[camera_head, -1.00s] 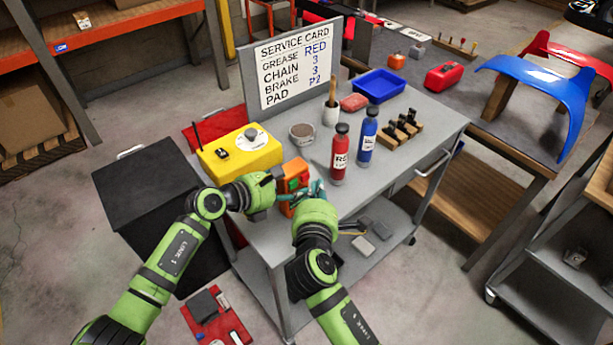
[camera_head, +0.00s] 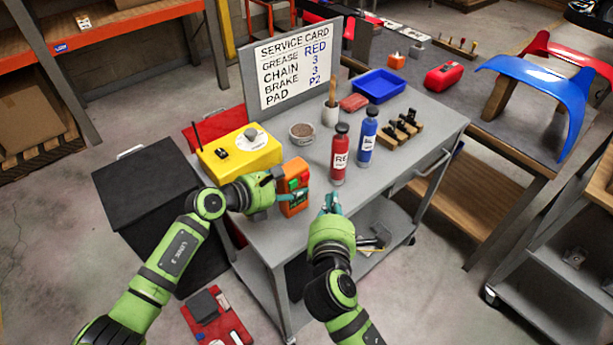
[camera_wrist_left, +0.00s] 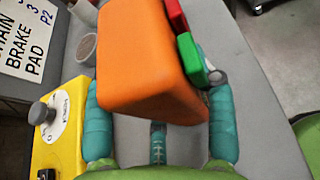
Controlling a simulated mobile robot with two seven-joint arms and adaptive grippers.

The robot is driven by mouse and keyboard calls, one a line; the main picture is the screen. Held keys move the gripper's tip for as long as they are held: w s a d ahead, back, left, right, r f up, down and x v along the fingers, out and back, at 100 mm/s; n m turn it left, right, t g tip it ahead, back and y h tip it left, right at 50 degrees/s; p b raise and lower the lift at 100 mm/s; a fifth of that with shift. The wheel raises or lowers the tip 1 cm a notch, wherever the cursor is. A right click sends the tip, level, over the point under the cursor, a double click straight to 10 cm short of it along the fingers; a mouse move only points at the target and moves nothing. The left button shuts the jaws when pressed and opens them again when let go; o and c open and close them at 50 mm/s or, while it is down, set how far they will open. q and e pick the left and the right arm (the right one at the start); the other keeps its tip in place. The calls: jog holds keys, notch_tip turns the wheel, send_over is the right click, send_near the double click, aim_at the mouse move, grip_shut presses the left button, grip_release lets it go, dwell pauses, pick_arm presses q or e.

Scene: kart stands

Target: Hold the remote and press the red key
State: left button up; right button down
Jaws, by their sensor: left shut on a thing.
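In the left wrist view, the teal fingers grip the orange body (camera_wrist_left: 150,65) from both sides. The red key (camera_wrist_left: 176,15) and green key (camera_wrist_left: 191,59) show at its right. My right gripper (camera_head: 331,204) is to the right of the remote, apart from it, near the cart's front edge; its finger gap is unclear.
The cart top (camera_head: 415,165) holds a yellow box (camera_head: 240,155), a red bottle (camera_head: 339,155), a blue bottle (camera_head: 367,137), a grey tin (camera_head: 302,134) and a blue tray (camera_head: 379,86). A service card (camera_head: 295,68) stands at the back.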

pick_arm(q)
jog(key=shift+f, duration=0.1)
jog(key=o, duration=1.5)
jog(key=shift+c, duration=0.2)
